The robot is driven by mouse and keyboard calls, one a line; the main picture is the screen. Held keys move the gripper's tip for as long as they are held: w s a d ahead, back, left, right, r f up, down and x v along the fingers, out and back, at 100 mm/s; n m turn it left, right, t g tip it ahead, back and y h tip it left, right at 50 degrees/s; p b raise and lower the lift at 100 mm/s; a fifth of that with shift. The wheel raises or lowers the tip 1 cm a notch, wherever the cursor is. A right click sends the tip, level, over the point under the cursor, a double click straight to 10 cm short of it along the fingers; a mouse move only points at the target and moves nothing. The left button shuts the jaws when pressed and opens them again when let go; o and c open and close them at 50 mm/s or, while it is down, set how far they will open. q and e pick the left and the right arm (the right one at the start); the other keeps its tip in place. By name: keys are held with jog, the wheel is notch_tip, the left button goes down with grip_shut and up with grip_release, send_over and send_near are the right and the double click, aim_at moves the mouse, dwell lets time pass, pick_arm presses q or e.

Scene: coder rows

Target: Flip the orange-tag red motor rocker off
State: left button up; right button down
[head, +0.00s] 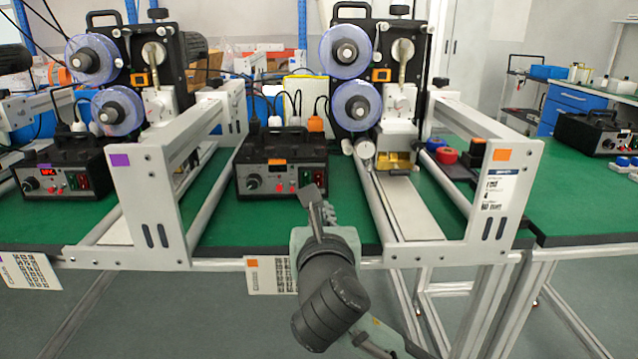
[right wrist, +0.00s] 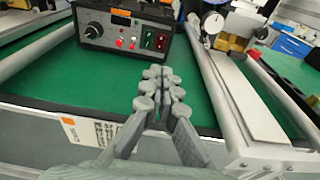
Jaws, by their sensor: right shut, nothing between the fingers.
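The black control box (head: 262,182) with an orange tag (head: 277,161) stands on the green table, left of the right-hand machine. In the right wrist view its front (right wrist: 110,36) has a dial, small red buttons and two rockers at the right end, one looking green and one red (right wrist: 161,42). The rocker positions are too small to tell. My right gripper (head: 313,190) is shut and empty, in front of the box's right end. In the right wrist view its fingertips (right wrist: 158,72) are together, below and apart from the rockers. My left gripper is not in view.
A similar box with a purple tag (head: 58,170) stands at the left. Metal frame posts (head: 147,205) and (head: 502,205) and rails flank the orange-tag box. The green mat (head: 235,225) before it is clear. A card (head: 268,275) hangs at the table's front edge.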

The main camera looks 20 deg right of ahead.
send_near(319, 175)
jog(key=shift+w+d+f, duration=0.25)
jog(key=shift+w+f, duration=0.65)
jog(key=shift+f, duration=0.25)
jog(key=w, duration=0.1)
jog(key=w+d, duration=0.1)
jog(key=w, duration=0.1)
jog(key=shift+w+r, duration=0.2)
jog(key=shift+w, duration=0.05)
jog(key=shift+w+d+r, duration=0.1)
jog(key=shift+w, duration=0.4)
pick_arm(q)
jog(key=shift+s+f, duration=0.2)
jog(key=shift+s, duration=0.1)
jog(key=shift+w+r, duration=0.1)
pick_arm(e)
jog(key=shift+w+d+r, duration=0.15)
jog(key=shift+w+r, duration=0.15)
jog(key=shift+w, duration=0.15)
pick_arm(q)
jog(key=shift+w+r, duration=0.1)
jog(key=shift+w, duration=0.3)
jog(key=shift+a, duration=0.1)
